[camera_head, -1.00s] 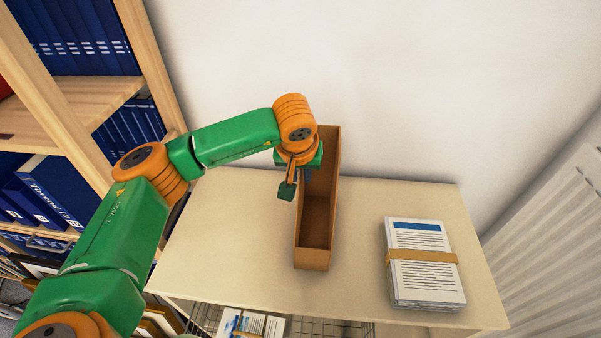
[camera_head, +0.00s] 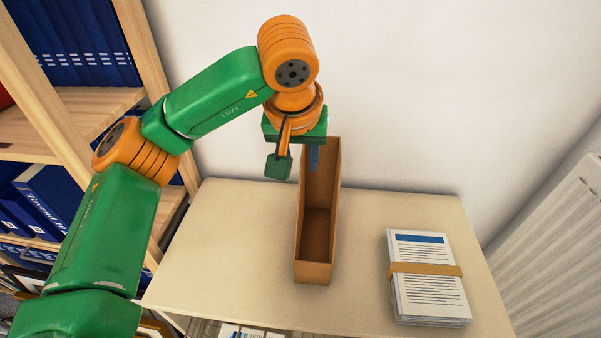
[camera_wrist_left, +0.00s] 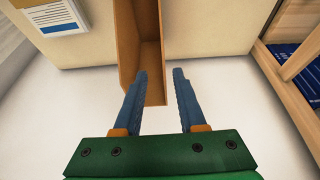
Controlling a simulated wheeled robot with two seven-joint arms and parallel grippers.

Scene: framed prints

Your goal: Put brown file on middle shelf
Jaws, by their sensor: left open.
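The brown file (camera_head: 317,262), a tall narrow open-topped box, stands upright on the pale tabletop. My left gripper (camera_head: 312,155) is above its far end, open and empty. In the left wrist view its two blue fingers (camera_wrist_left: 160,74) are spread apart, and one side wall of the brown file (camera_wrist_left: 152,25) runs into the gap between them. One finger overlaps the file's opening and the other is outside that wall. I cannot tell how far the fingertips are above the rim. The wooden shelf unit (camera_head: 150,45) is at the left, holding blue binders. My right gripper is not in view.
A banded stack of papers (camera_head: 425,300) lies on the table (camera_head: 235,225) to the file's right. A white wall is behind, and a radiator (camera_head: 560,225) is at the right.

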